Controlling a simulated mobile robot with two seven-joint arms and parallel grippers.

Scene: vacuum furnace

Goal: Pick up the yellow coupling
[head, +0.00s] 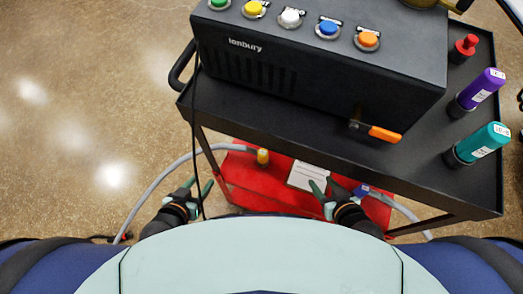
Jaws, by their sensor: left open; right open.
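The yellow coupling (262,157) is a small yellow cylinder at the end of a grey hose (165,172). It is over the red lower shelf (235,170) of the cart, left of a white labelled card. My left gripper (199,187) is open and empty, to the left of the coupling and nearer to me. My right gripper (325,187) is open, to the right of the coupling and nearer to me, by the card's near edge. Neither gripper touches the coupling.
The black cart top (270,125) overhangs the red shelf. It carries a black control box (320,50) with coloured buttons, an orange-handled valve (384,134), and purple (482,90) and teal (484,143) bottles. The white card (306,174) and a blue coupling (362,191) are near my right gripper.

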